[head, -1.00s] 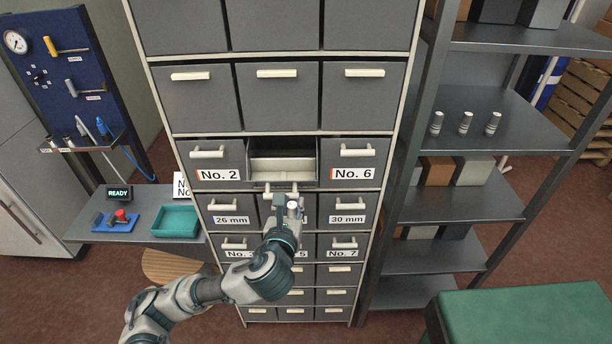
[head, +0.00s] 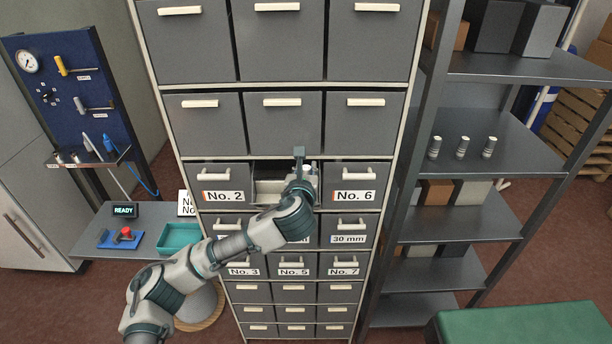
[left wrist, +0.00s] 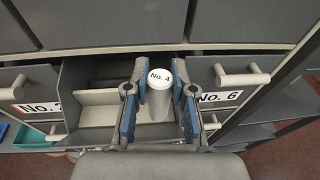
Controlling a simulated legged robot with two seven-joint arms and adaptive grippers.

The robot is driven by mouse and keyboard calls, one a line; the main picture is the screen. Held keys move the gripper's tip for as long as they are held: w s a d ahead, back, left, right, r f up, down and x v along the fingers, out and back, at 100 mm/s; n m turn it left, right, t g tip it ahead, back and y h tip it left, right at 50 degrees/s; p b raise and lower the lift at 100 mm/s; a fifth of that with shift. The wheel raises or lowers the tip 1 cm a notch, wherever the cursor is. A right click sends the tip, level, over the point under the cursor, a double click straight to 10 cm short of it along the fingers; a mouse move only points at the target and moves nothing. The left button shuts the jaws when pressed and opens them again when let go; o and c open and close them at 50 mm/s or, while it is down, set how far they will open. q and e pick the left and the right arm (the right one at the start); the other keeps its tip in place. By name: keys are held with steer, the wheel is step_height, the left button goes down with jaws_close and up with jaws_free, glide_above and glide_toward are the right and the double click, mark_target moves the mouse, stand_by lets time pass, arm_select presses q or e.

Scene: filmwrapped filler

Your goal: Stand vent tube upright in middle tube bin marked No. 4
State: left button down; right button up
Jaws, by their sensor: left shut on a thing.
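The vent tube (left wrist: 160,98) is a pale cylinder with a white top reading "No. 4" in the left wrist view. My left gripper (left wrist: 160,72) is shut on it, one blue-padded finger on each side, and the tube looks about upright. The tube is over or inside the right part of the open middle bin (left wrist: 98,98), between the No. 2 and No. 6 drawers. The tube's lower end is hidden, so I cannot tell whether it touches the bin floor. The bin (head: 268,187) also shows in the head view, partly behind my left gripper (head: 303,172). My right gripper is out of view.
Closed drawers No. 2 (head: 222,183) and No. 6 (head: 355,183) flank the open bin, with closed drawers above and below. A shelf (head: 485,150) at right holds three small cylinders (head: 463,147). A teal tray (head: 180,238) sits on a side table at left.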

arm_select(q)
steer(key=w+f, duration=0.1)
steer(key=f, duration=0.1)
steer(key=w+f+p, duration=0.1)
steer(key=f, duration=0.1)
steer(key=w+f+p, duration=0.1)
steer(key=w+f, duration=0.1)
steer(key=shift+a+f, duration=0.35)
steer(key=shift+a, duration=0.05)
steer(key=shift+w+d+f, duration=0.1)
steer(key=shift+w+f, duration=0.05)
steer(key=c, duration=1)
jaws_free()
steer(key=shift+f, duration=0.1)
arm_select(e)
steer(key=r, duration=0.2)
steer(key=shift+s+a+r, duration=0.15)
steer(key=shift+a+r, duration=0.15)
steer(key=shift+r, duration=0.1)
